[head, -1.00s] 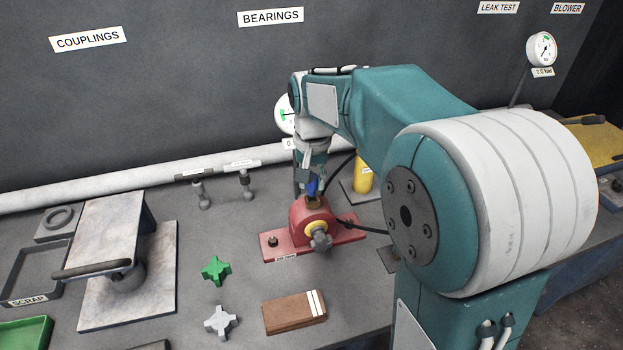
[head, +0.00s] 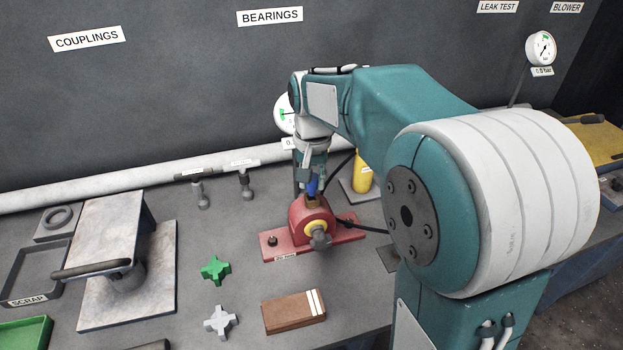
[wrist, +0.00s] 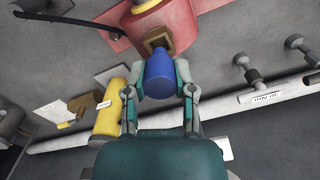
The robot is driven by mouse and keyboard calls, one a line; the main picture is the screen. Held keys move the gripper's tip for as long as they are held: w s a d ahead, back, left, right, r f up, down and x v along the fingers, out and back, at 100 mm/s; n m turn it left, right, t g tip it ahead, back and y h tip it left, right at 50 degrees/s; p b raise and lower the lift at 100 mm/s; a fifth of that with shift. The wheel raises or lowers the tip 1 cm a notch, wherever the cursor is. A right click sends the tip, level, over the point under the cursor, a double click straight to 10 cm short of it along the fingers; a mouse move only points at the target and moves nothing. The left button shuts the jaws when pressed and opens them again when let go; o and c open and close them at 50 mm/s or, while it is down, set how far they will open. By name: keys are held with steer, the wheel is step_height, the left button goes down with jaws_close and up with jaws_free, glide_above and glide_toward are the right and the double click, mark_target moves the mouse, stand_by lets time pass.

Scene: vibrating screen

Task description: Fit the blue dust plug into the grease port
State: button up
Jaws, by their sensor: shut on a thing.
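The blue dust plug (wrist: 159,76) is gripped between the two fingers of my gripper (wrist: 160,82) in the wrist view. In the head view the plug (head: 312,187) shows as a small blue patch below my gripper (head: 311,177). The grease port (wrist: 157,42) is a square brass-brown opening on the red bearing housing (head: 298,215). In the wrist view the plug's end overlaps the near side of the port. I cannot tell whether it has entered. In the head view the plug is just above the brown port (head: 313,199).
A yellow cylinder (head: 362,172) stands behind the housing. A green knob (head: 215,270), a grey knob (head: 220,321) and a brown block (head: 294,312) lie in front. Two small valve-like fittings (head: 203,195) stand at the back left. A dark cable (head: 360,227) runs right from the housing.

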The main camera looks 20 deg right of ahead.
steer(key=shift+f, duration=1.3)
steer(key=o, duration=0.9)
step_height(320, 180, up, 12)
steer(key=shift+f, duration=0.1)
steer(key=s+f+n+t, duration=0.1)
steer(key=s+f+t, duration=0.1)
steer(key=s, duration=0.5)
steer(key=s+f+n+t, duration=0.1)
steer(key=s+f+n, duration=0.1)
steer(key=s, duration=0.5)
steer(key=s+f+n+t, duration=0.1)
steer(key=s+f+t, duration=0.1)
steer(key=s, duration=0.5)
steer(key=shift+t, duration=0.3)
